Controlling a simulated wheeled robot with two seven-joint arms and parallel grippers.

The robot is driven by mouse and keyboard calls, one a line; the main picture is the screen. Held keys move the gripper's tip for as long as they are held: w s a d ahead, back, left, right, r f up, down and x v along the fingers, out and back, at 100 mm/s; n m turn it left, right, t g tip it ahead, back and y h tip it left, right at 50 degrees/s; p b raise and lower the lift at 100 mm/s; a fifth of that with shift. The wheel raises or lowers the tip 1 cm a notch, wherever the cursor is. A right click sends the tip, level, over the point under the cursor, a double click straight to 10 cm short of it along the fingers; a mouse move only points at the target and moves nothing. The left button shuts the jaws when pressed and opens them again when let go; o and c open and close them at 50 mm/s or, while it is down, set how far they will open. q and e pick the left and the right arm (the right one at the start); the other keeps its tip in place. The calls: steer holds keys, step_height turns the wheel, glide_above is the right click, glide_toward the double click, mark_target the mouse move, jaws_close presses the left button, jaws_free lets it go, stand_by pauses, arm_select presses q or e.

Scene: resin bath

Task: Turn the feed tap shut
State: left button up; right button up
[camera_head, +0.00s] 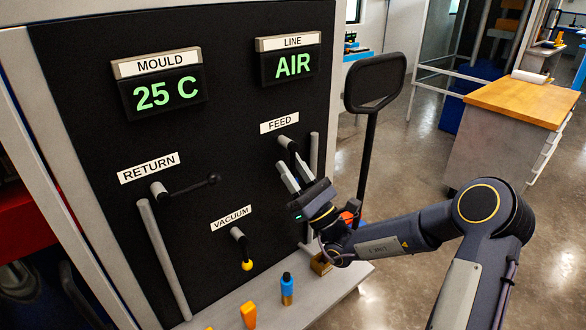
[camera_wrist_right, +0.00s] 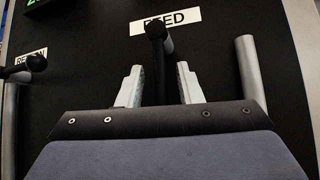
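The feed tap (camera_head: 289,144) sticks out of the black panel under the FEED label (camera_head: 279,122). It has a grey stub and a black lever, which points downward. My right gripper (camera_head: 290,163) is open at the lever, with one pale finger on each side. In the right wrist view the feed tap (camera_wrist_right: 156,32) shows above the right gripper (camera_wrist_right: 159,78), and its dark lever runs down between the spread fingers. A gap shows on each side of it. The lever's lower end is hidden by the gripper. My left gripper is not in view.
The return tap (camera_head: 185,189) has its lever pointing sideways to the right. The vacuum tap (camera_head: 242,248) points down to a yellow tip. Grey vertical pipes (camera_head: 162,257) run beside the taps. A blue bottle (camera_head: 287,289) and an orange item (camera_head: 248,315) stand on the ledge below.

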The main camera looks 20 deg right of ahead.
steer(key=b+v, duration=0.1)
steer(key=v, duration=0.6)
steer(key=shift+s+d+f, duration=0.15)
steer(key=shift+s+f, duration=0.1)
steer(key=shift+f, duration=0.05)
stand_by(0.3)
